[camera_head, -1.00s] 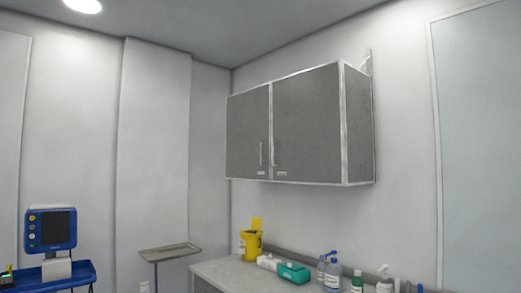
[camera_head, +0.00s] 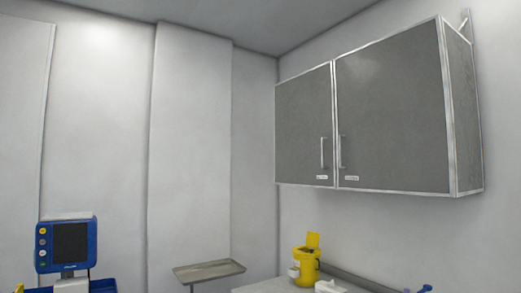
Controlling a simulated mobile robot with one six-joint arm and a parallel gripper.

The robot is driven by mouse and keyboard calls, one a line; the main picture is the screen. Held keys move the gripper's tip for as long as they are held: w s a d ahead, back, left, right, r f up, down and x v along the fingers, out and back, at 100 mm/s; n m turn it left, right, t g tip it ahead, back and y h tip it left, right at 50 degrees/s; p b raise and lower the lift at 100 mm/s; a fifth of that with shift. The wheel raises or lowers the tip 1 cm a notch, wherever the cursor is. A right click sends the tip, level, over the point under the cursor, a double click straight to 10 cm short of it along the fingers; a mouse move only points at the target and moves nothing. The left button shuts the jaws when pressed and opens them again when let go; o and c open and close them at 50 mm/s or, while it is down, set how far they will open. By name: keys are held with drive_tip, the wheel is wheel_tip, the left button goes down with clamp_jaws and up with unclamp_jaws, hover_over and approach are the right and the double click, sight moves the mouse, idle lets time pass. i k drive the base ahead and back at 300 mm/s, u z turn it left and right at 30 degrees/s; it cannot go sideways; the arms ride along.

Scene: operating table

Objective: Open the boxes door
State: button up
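A grey wall cabinet (camera_head: 465,110) with a light metal frame hangs on the right wall. Its left door (camera_head: 303,120) and right door (camera_head: 392,105) are both shut. Each door has a vertical bar handle near the middle seam: the left handle (camera_head: 322,152) and the right handle (camera_head: 342,151). A small label sits near the bottom of each door. My gripper is not in view, and nothing touches the doors or handles.
Below the cabinet is a counter (camera_head: 262,288) with a yellow container (camera_head: 306,268) and other items cut off by the frame. A metal tray stand (camera_head: 208,271) stands left of it. A blue monitor device (camera_head: 68,243) is at the lower left.

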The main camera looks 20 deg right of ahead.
sight(394, 130)
drive_tip(key=z, duration=0.2)
drive_tip(key=i, duration=1.45)
drive_tip(key=z, duration=0.75)
drive_tip(key=k, duration=0.85)
drive_tip(key=z, duration=0.15)
drive_tip(key=i, duration=0.9)
drive_tip(key=u, duration=0.05)
